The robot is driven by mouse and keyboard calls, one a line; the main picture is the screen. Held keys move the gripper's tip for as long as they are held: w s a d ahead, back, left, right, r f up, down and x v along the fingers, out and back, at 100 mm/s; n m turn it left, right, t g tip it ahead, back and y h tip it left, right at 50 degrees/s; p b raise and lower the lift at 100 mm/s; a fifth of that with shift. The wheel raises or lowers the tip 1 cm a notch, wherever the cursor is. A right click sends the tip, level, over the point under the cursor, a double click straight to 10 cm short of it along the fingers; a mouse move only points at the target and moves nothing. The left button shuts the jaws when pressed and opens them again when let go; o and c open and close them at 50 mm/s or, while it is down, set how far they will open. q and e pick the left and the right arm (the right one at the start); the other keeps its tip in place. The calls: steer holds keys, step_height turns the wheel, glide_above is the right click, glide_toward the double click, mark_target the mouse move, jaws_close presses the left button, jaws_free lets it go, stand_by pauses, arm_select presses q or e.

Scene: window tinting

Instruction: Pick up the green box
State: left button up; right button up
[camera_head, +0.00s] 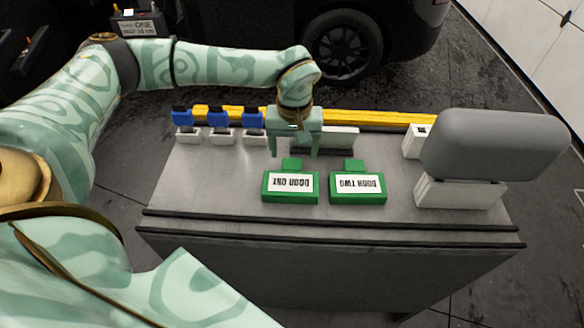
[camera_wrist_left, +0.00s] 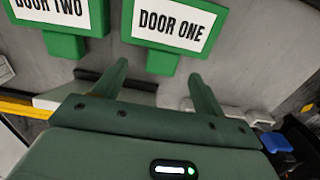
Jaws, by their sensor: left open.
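Two green boxes with white labels lie on the grey table. The green box marked DOOR ONE (camera_head: 290,187) is on the left in the head view, and the green box marked DOOR TWO (camera_head: 357,188) is just right of it. My left gripper (camera_head: 294,152) is open and empty, above the table just behind the DOOR ONE box's narrow tab. In the left wrist view, my open fingers (camera_wrist_left: 160,82) point toward the DOOR ONE box (camera_wrist_left: 172,28), and the DOOR TWO box (camera_wrist_left: 62,20) is at upper left. My right gripper is not in view.
Several blue-topped white holders (camera_head: 219,124) stand at the back left of the table (camera_head: 200,190). A yellow bar (camera_head: 375,117) runs along the back. A large grey rounded object (camera_head: 490,145) on a white base stands at the right. A car wheel (camera_head: 343,46) is behind.

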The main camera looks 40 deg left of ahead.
mark_target(292, 166)
arm_select(q)
steer(key=f, duration=0.1)
steer(key=f+b, duration=0.1)
steer(key=f, duration=0.3)
steer(key=shift+a+f+b, duration=0.15)
steer(key=shift+a+b, duration=0.15)
steer(key=shift+b, duration=0.05)
steer(key=c, duration=1.2)
